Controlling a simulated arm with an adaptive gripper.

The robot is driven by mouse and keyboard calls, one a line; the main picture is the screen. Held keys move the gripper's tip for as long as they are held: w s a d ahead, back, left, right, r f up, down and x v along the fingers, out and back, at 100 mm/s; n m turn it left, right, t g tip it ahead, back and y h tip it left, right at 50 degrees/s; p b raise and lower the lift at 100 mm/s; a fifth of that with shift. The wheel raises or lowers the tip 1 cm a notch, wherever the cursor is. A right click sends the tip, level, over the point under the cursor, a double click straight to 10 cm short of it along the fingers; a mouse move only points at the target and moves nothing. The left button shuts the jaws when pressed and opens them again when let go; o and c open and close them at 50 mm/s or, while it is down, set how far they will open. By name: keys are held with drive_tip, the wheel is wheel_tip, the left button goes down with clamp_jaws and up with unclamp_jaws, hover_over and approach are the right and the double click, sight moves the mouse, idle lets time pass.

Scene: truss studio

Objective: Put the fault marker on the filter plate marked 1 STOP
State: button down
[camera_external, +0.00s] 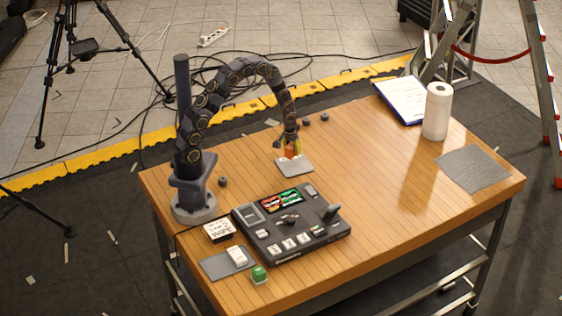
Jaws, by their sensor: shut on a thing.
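My gripper (289,147) is at the back middle of the table, shut on a small orange-and-yellow piece (292,150), which looks like the fault marker. It is held upright over a light grey plate (296,168); I cannot tell whether it touches the plate. A dark console (336,232) stands in front of my gripper. Several small white plates (289,244) lie along its front part, probably the filter plates. Their markings are too small to read, so I cannot tell which is 1 STOP.
A paper roll (437,110) and clipboard (402,100) are at back right.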

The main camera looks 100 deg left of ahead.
sight(295, 164)
drive_tip(key=shift+w+a+f, duration=0.4)
drive_tip(key=shift+a+f, duration=0.05)
drive_tip(key=shift+f, duration=1.75)
drive_tip(key=shift+f, duration=0.15)
drive_tip(key=c, duration=0.8)
unclamp_jaws()
drive_tip(key=r, duration=0.4)
drive_tip(key=d+r, duration=0.1)
drive_tip(key=r, duration=0.7)
drive_tip(key=shift+s+d+r, duration=0.1)
drive_tip(key=shift+s+d, duration=0.25)
